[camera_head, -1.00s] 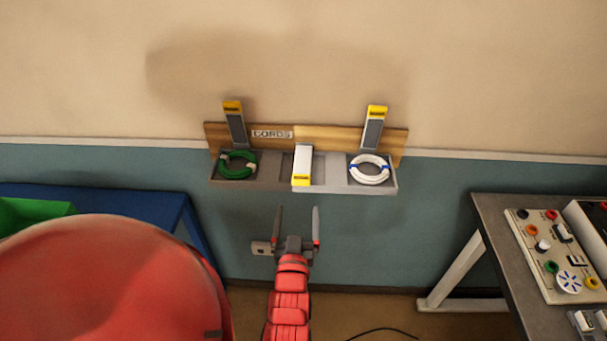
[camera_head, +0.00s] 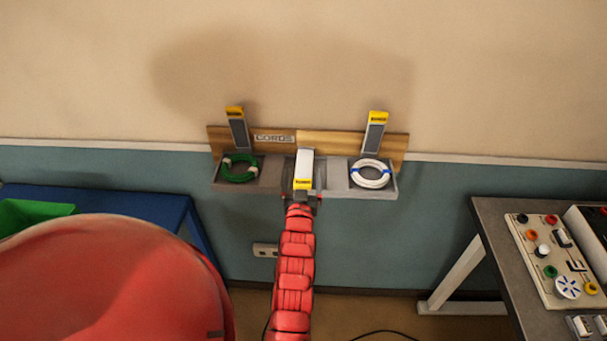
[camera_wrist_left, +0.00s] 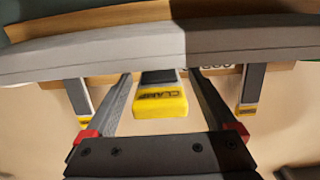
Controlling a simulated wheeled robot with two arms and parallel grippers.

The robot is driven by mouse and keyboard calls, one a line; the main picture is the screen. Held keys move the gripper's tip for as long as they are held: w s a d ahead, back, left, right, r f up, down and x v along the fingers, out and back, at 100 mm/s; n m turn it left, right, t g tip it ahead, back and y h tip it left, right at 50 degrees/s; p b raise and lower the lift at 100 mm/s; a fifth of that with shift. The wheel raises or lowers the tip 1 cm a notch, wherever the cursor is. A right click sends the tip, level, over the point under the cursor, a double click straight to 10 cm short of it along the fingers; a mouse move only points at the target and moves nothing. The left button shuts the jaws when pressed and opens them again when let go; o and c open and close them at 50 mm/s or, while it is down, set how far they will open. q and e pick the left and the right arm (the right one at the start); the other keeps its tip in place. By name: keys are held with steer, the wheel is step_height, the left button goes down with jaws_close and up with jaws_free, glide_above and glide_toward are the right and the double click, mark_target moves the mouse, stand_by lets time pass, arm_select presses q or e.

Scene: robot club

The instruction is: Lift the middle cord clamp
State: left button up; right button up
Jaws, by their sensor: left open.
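The middle cord clamp (camera_head: 304,165) is a white lever with a yellow end, at the centre of the wall rack. My left gripper (camera_head: 302,192) is right at its yellow end, with its jaws open. In the left wrist view the clamp's yellow end (camera_wrist_left: 160,104) lies between the two spread fingers of the left gripper (camera_wrist_left: 161,80), with a gap on both sides. The two side clamps, left (camera_head: 237,128) and right (camera_head: 375,131), stand raised. My right gripper is not in view.
The wall rack (camera_head: 334,177) holds a green cord coil (camera_head: 240,168) on the left and a white coil (camera_head: 370,173) on the right. A wall socket (camera_head: 265,250) is below. A blue table (camera_head: 110,200) stands left and a grey table (camera_head: 497,225) right.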

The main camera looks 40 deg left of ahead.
arm_select(q)
steer(key=shift+c, duration=0.2)
jaws_close()
stand_by(0.3)
